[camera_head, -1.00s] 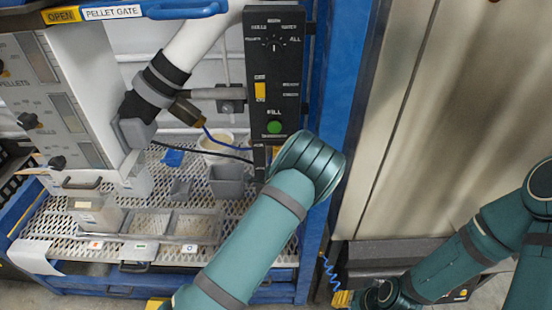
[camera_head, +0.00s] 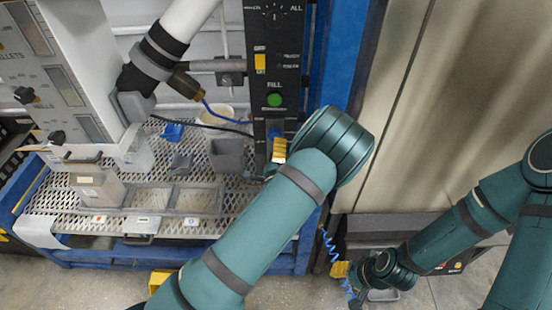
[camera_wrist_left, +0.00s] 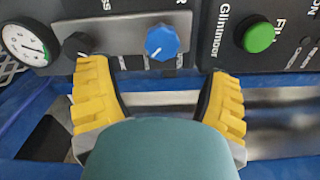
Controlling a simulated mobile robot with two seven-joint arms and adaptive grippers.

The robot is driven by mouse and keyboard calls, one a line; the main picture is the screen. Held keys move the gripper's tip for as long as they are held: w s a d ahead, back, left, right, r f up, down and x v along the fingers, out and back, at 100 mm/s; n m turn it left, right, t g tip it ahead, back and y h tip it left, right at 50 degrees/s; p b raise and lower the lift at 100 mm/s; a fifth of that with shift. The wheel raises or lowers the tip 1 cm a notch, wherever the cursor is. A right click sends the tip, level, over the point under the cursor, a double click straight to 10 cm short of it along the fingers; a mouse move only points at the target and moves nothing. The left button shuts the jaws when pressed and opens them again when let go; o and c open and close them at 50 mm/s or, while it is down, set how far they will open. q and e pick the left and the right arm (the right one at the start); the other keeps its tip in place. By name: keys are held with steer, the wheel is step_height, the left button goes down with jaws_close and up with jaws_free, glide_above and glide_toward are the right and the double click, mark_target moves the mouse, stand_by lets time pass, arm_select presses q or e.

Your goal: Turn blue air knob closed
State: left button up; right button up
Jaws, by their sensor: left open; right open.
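The blue air knob (camera_wrist_left: 161,42) sits on a grey plate (camera_wrist_left: 125,36) in the left wrist view, with a white mark at its lower left. In the head view a small patch of blue (camera_head: 274,132) shows on the black panel behind my gripper. My left gripper (camera_wrist_left: 158,75) is open and empty; its yellow fingers are spread wide, one to each side and below the knob, not touching it. In the head view the left gripper (camera_head: 279,150) is mostly hidden by my arm. My right gripper (camera_head: 341,269) hangs low at the lower right, open and partly hidden.
Left of the knob are a small black knob (camera_wrist_left: 77,44) and a pressure gauge (camera_wrist_left: 26,42). Right of it is a green fill button (camera_wrist_left: 258,37). In the head view, grey bins (camera_head: 148,198) stand on a perforated shelf. A blue post (camera_head: 340,60) borders the panel.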

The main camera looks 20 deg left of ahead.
arm_select(q)
steer(key=v, duration=0.3)
steer(key=shift+f, duration=0.15)
stand_by(0.4)
